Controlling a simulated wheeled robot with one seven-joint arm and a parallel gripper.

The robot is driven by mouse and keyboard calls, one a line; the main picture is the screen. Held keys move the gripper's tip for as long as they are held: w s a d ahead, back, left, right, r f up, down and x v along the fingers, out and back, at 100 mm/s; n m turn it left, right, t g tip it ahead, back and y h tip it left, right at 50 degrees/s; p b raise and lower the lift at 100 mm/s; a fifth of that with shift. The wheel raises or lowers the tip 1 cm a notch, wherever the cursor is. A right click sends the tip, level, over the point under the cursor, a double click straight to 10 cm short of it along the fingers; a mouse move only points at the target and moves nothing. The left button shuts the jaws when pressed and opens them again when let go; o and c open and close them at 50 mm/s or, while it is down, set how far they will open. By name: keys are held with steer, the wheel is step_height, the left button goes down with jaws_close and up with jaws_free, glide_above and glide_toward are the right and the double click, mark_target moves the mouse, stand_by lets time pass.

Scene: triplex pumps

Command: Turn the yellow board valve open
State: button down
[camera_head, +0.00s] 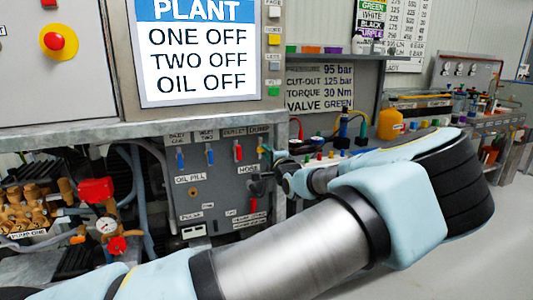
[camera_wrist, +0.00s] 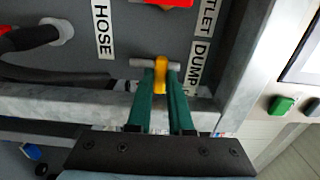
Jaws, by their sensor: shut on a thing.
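The yellow board valve (camera_wrist: 161,76) shows in the wrist view as a short yellow lever crossing a grey bar, next to the label DUMP. My gripper (camera_wrist: 162,88) has its two green fingers on either side of the lever, shut on it. In the head view my gripper (camera_head: 266,162) reaches the upper right of the grey valve board (camera_head: 215,185). The yellow lever is small and mostly hidden there by my gripper and wrist.
Two blue handles (camera_head: 180,160) (camera_head: 210,156) and a red handle (camera_head: 238,151) sit left of my gripper on the board. A grey frame edge (camera_wrist: 245,65) runs close to the right of the valve. A bench with bottles (camera_head: 440,104) stands at the right.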

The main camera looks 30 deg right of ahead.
steer(key=shift+n, duration=0.4)
steer(key=shift+f+n+b, duration=0.1)
steer(key=shift+n+b, duration=3.9)
steer(key=shift+n, duration=4.5)
steer(key=c, duration=0.8)
jaws_free()
steer(key=shift+s, duration=0.1)
